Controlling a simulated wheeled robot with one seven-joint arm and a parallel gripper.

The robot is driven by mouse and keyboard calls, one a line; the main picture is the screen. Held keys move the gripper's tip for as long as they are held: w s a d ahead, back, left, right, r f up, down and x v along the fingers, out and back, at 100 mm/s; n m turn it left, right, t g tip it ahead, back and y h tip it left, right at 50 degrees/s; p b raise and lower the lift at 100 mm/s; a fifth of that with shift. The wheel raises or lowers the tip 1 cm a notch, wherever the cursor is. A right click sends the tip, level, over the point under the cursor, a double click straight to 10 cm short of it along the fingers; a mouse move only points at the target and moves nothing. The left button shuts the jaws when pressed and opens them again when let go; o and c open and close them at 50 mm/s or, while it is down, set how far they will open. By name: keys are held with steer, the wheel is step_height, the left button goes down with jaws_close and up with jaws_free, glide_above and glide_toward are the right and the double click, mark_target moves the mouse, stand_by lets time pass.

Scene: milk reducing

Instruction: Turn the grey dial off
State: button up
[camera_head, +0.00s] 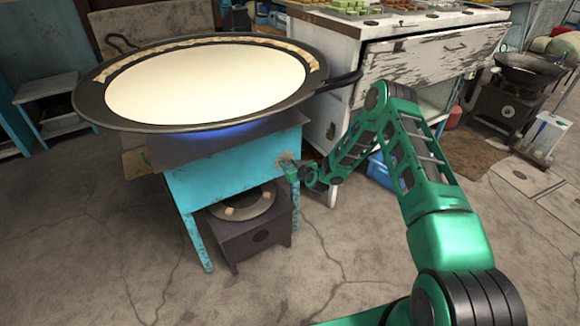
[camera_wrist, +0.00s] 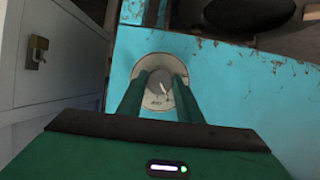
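The grey dial (camera_wrist: 160,84) sits on a round pale plate on the turquoise front of the stove stand (camera_head: 235,170). A light pointer mark shows on the dial, tilted a little. My gripper (camera_wrist: 160,79) has its two green fingers apart, one on each side of the dial, with the tips over the plate. I cannot tell whether the fingers touch the dial. In the head view my gripper (camera_head: 291,166) is at the right end of the stand's front and largely hides the dial. A blue flame glow (camera_head: 222,132) shows under the pan.
A wide black pan (camera_head: 90,108) with pale milk (camera_head: 210,82) rests on the stand, its handle (camera_head: 342,82) jutting right above my gripper. A worn white cabinet (camera_head: 430,62) stands close behind. A dark burner box (camera_head: 250,235) sits below. The floor in front is clear.

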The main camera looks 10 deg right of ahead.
steer(key=c, duration=0.4)
steer(key=shift+o, duration=0.2)
steer(key=shift+d, duration=0.3)
steer(key=shift+a, duration=0.1)
